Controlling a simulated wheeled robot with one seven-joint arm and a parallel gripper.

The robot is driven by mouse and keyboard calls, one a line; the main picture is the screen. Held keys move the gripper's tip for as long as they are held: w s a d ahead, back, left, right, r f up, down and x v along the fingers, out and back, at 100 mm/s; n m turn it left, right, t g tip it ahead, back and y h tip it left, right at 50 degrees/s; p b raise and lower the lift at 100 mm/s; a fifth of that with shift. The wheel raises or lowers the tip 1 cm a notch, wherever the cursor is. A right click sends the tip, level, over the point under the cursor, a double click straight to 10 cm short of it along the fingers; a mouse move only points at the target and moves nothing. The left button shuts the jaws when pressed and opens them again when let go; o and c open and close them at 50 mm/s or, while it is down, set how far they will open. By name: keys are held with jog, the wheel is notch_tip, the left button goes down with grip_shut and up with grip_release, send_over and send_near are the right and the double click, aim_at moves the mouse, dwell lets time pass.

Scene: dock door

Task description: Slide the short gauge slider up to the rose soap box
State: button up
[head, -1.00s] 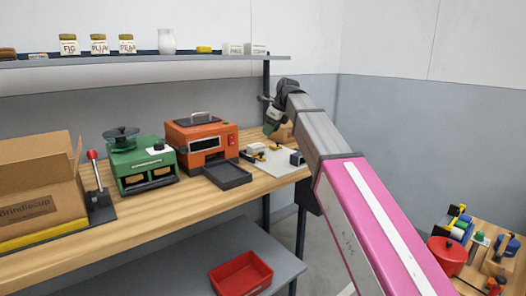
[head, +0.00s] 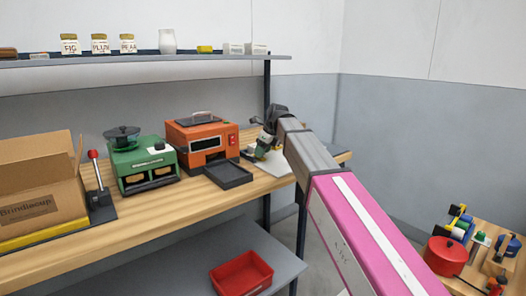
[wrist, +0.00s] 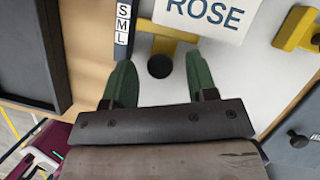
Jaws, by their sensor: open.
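In the wrist view my gripper (wrist: 158,59) is open, its two green fingers on either side of a dark round knob (wrist: 160,67). The knob belongs to a yellow T-shaped slider (wrist: 172,34) on the white board. The white box marked ROSE (wrist: 207,14) lies just beyond the slider's crossbar; I cannot tell if they touch. A second yellow slider (wrist: 297,28) is at the right edge. I cannot tell from length which slider is the short one. In the head view my gripper (head: 263,153) is low over the board, hiding most of it.
A dark blue block marked S, M, L (wrist: 123,25) stands left of the slider. A dark tray (head: 230,175) lies left of the board (head: 272,168), in front of an orange machine (head: 202,138). Another dark knob (wrist: 299,139) shows at lower right in the wrist view.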

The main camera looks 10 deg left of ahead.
grip_shut()
jog(key=shift+w+a, duration=0.1)
dwell(0.3)
grip_release()
jog(key=shift+r, duration=0.1)
jog(key=v, duration=1)
jog(key=shift+r, duration=0.3)
